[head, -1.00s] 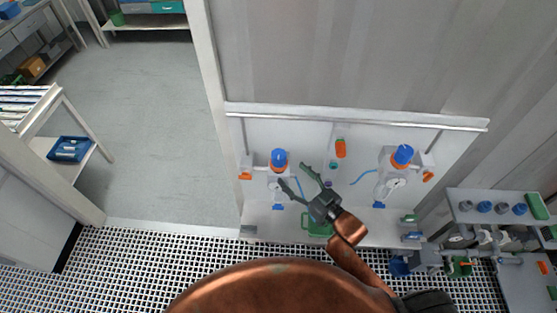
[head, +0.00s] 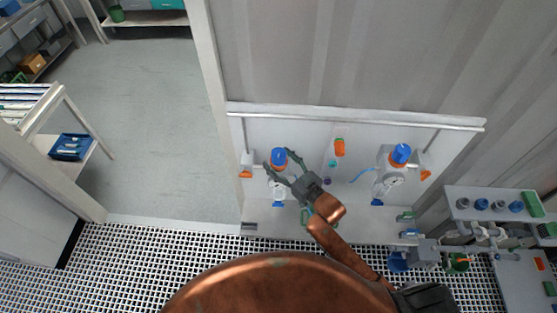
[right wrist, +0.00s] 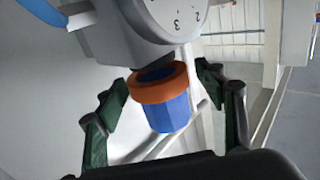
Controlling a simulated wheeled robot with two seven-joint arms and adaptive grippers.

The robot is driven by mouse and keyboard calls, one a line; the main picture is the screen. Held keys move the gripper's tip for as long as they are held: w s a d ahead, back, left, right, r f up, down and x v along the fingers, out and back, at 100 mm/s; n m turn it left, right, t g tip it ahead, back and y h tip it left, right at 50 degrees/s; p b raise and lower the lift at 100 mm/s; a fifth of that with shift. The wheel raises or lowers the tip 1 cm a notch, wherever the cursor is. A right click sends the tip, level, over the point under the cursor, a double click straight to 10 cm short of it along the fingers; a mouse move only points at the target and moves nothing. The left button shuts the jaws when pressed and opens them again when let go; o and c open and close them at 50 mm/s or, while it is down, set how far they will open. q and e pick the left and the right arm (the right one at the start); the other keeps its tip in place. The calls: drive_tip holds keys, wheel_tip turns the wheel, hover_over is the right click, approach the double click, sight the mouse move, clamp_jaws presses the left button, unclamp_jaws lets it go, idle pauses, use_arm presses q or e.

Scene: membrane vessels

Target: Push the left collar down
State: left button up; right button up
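The left vessel has a blue cap (head: 278,154) with an orange collar around its neck, mostly behind my gripper in the head view. In the right wrist view the blue cap (right wrist: 170,113) and orange collar (right wrist: 160,82) are clear, with the collar against the cap's edge. My right gripper (head: 279,160) is open, its fingertips on either side of the cap and collar. In the right wrist view the dark green fingers (right wrist: 163,84) stand apart with visible gaps to the collar. My left gripper is not in view.
A second vessel with a blue cap (head: 401,153) and a gauge stands to the right on the same panel. An orange part (head: 340,147) is between them. A gauge (right wrist: 176,15) sits beside the collar. A grey bench with blue knobs (head: 500,207) is at right.

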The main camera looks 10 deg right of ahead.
drive_tip(key=c, duration=1.7)
drive_tip(key=shift+o, duration=0.2)
drive_tip(key=shift+f, duration=0.8)
drive_tip(key=o, duration=1.7)
drive_tip(key=shift+o, duration=0.2)
drive_tip(key=shift+s+d, duration=0.1)
drive_tip(key=v, duration=1.1)
drive_tip(key=shift+s, duration=0.35)
drive_tip(key=shift+d+r, duration=0.1)
